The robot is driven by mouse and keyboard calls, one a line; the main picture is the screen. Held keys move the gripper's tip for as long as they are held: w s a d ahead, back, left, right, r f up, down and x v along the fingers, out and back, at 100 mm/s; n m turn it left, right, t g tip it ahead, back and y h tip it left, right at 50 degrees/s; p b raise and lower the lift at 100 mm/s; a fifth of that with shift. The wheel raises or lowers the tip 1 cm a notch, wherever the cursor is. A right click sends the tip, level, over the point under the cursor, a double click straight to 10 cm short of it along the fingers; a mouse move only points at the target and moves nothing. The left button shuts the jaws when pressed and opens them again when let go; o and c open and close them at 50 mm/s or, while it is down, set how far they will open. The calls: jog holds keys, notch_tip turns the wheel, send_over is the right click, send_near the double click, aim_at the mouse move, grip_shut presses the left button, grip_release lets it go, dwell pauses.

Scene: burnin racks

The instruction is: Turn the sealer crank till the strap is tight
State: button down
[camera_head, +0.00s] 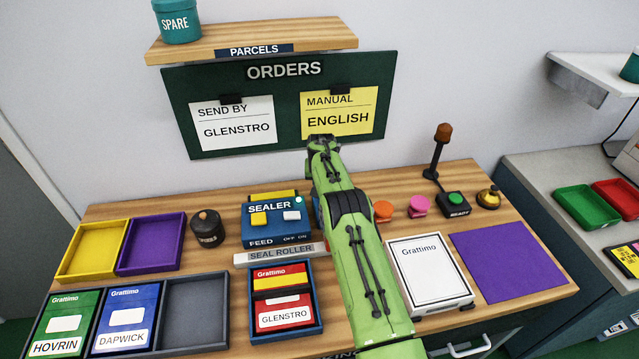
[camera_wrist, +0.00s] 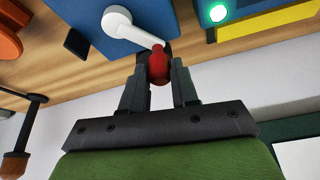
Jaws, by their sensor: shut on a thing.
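The blue sealer (camera_head: 276,228) stands at the back of the wooden bench, with a yellow switch, a white switch and a lit green lamp. In the wrist view its blue side (camera_wrist: 80,25) carries a white crank arm (camera_wrist: 128,24) ending in a red knob (camera_wrist: 158,66). My gripper (camera_wrist: 159,82) is shut on the red knob, one finger on each side. In the head view my green arm hides the crank and my gripper. No strap can be made out in either view.
A seal roller bar (camera_head: 281,254) lies in front of the sealer, with a tray (camera_head: 316,327) holding a Glenstro box below it. A white Grattimo box (camera_head: 430,275) and a purple mat (camera_head: 507,262) lie right of my arm. Orange and pink knobs (camera_head: 383,211) stand behind the box.

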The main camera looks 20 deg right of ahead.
jog(key=shift+w+d+r+m+p, duration=0.1)
jog(key=shift+d+r+m+p, duration=0.15)
jog(key=shift+m+p, duration=0.5)
jog(key=shift+f+h+p, duration=0.2)
jog(key=shift+h+p, duration=0.1)
jog(key=shift+p, duration=0.05)
jog(key=c, duration=0.9)
grip_release()
jog(key=shift+o, duration=0.2)
